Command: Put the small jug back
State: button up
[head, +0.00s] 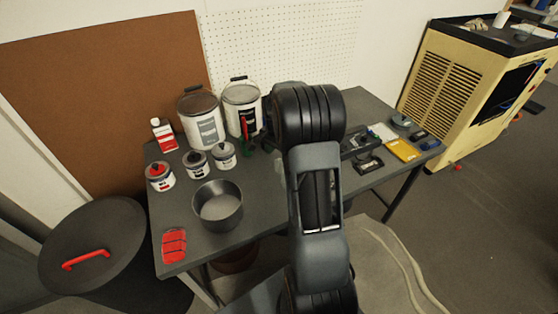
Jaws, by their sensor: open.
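I cannot make out a small jug for certain. A faint pale shape (281,168) shows on the dark workbench (258,210) just left of my arm, but it is too unclear to name. My own arm rises through the middle of the head view and covers the centre of the bench. My gripper is hidden behind the arm, so I cannot see its fingers or what is near them.
A dark round pan (218,206) and a red item (174,245) lie at the bench's front left. Two large paint cans (203,120) and several small tins (198,164) stand behind. A yellow item (401,149) lies right. A cream cabinet (450,85) stands beyond.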

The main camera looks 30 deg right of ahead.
jog(key=r, duration=0.6)
jog(key=shift+w+a+r, duration=0.1)
jog(key=shift+w, duration=0.1)
jog(key=s+a+r+n+t, duration=0.1)
jog(key=s+a+r+n, duration=0.25)
jog(key=a, duration=0.25)
jog(key=s+a+r+n+t, duration=0.1)
jog(key=s+a+r+n, duration=0.1)
jog(key=s+a+n, duration=0.3)
jog(key=s+a+f+n+t, duration=0.1)
jog(key=s+a+n+t, duration=0.1)
jog(key=s+a+n, duration=0.4)
jog(key=s+a, duration=0.2)
jog(key=s, duration=0.1)
jog(key=shift+s+f, duration=0.15)
jog(key=shift+s, duration=0.1)
